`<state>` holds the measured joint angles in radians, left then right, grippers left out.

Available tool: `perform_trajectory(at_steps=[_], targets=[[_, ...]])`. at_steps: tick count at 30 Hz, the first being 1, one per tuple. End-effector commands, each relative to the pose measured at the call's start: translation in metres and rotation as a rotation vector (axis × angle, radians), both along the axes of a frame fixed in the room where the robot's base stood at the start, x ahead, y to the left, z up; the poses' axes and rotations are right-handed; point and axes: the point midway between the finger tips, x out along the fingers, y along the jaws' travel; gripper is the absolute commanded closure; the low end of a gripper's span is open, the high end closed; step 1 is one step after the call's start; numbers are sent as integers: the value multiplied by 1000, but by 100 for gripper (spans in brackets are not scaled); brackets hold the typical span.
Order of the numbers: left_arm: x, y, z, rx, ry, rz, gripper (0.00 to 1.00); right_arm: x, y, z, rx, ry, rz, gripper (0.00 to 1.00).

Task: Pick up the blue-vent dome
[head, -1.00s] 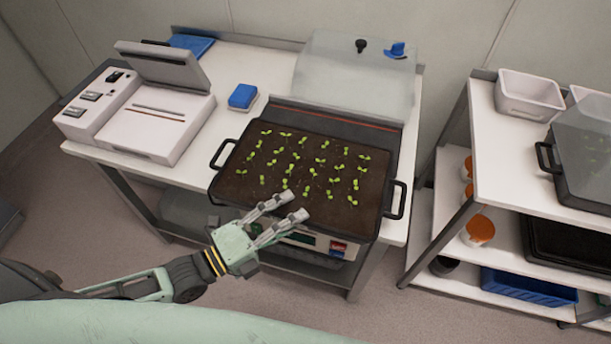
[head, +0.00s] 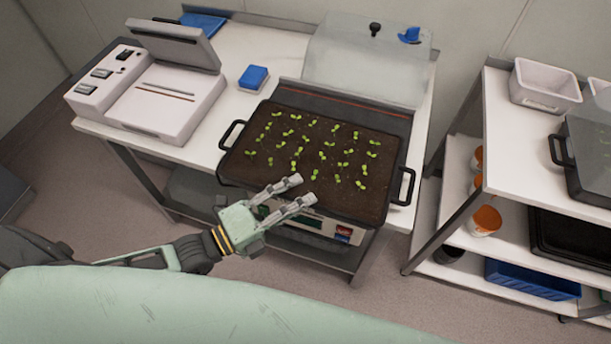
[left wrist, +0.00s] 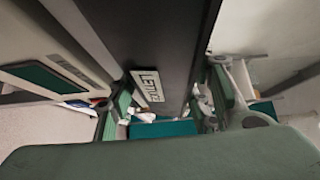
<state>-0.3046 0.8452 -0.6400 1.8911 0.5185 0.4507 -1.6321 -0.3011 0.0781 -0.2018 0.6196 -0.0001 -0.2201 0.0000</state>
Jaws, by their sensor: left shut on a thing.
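The blue-vent dome (head: 335,75) is a clear cover at the back right of the table, with a black knob (head: 375,29) and a blue vent (head: 409,36) on top. In front of it is a black tray (head: 402,205) of soil with several rows of green seedlings. My left gripper (head: 302,190) is at the tray's front edge, well apart from the dome. In the left wrist view its fingers lie either side of the dark tray wall (left wrist: 177,50), which bears a "LETTUCE" label (left wrist: 148,85). It appears shut on this wall. My right gripper is not in view.
The tray sits over a device with a display (head: 305,222). A white sealer-like machine (head: 165,105) and a blue block (head: 253,76) are to its left. A rack (head: 490,160) with tubs and another covered tray stands right, across a floor gap.

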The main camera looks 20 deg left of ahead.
Motion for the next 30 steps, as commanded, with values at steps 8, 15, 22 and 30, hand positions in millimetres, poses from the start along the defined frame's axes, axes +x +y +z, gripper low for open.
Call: perform_trajectory(at_steps=[8, 15, 22, 30], targets=[[1, 0, 17, -5, -12, 0, 100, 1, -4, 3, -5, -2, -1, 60], [1, 0, 41, -6, -12, 0, 100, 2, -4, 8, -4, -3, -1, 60], [2, -23, 60, -11, -13, 2, 100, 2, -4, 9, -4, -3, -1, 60], [3, -69, 89, -13, -16, 3, 100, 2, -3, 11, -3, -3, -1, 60]])
